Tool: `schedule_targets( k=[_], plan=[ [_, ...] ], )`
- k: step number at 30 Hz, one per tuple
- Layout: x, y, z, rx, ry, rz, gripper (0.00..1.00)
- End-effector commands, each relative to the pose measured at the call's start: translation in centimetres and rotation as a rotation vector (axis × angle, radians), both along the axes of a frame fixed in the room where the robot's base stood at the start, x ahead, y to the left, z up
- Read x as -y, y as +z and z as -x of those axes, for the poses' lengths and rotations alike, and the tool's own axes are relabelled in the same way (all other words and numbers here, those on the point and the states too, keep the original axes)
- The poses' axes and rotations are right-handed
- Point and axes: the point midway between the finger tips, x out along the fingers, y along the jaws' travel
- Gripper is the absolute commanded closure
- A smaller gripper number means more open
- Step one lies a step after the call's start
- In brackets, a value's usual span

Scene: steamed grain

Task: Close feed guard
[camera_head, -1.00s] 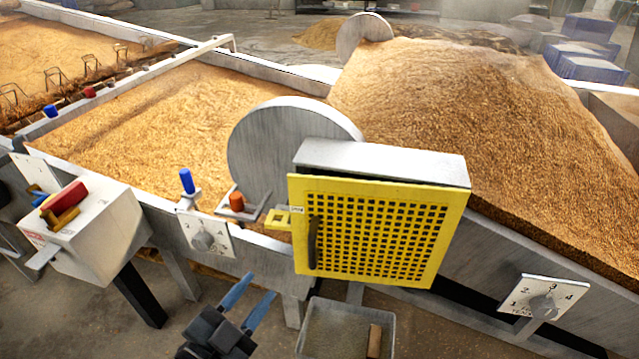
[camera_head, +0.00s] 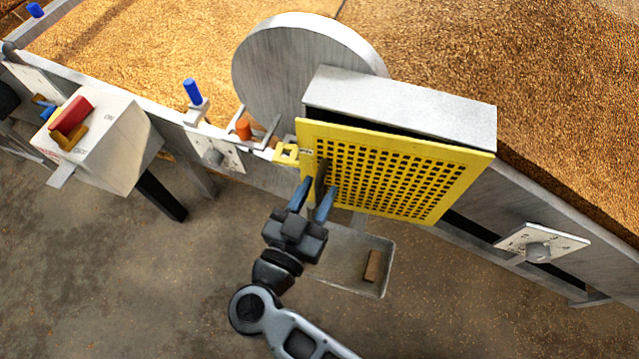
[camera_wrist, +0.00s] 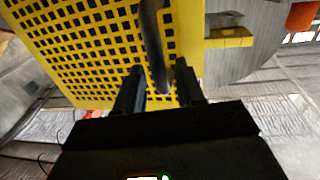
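The feed guard (camera_head: 400,180) is a yellow perforated panel on the front of a grey metal housing (camera_head: 400,108). A dark gap shows between the panel's top edge and the housing, so it stands slightly ajar. Its dark vertical handle (camera_head: 320,180) is near its left edge. A yellow latch tab (camera_head: 287,153) sticks out left of the panel. My gripper (camera_head: 314,190) is at the handle's lower part. In the wrist view the guard (camera_wrist: 75,45) fills the upper left, and the handle (camera_wrist: 153,45) runs down between my open fingers (camera_wrist: 160,88), with space visible on both sides.
A large grey disc (camera_head: 300,65) stands behind the latch. An orange knob (camera_head: 243,128) and a blue-handled lever (camera_head: 193,92) are to the left, near a white control box (camera_head: 105,140). A metal tray (camera_head: 340,275) with a brown block (camera_head: 373,266) lies below the guard.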

Motion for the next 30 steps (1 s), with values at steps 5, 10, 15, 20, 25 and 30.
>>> schedule_targets(
  k=[5, 10, 15, 20, 25, 30],
  plan=[
    [0.51, 0.02, -1.13, 0.0, 0.0, -0.001, 0.62],
    [0.62, 0.03, -1.3, 0.0, 0.0, -0.001, 0.62],
    [0.61, 0.02, -1.28, 0.0, 0.0, -0.001, 0.68],
    [0.6, 0.02, -1.27, 0.0, 0.0, -0.001, 0.83],
    [0.6, 0.01, -1.27, 0.0, 0.0, -0.001, 0.99],
    [0.6, 0.01, -1.27, 0.0, 0.0, -0.001, 1.0]
  ],
)
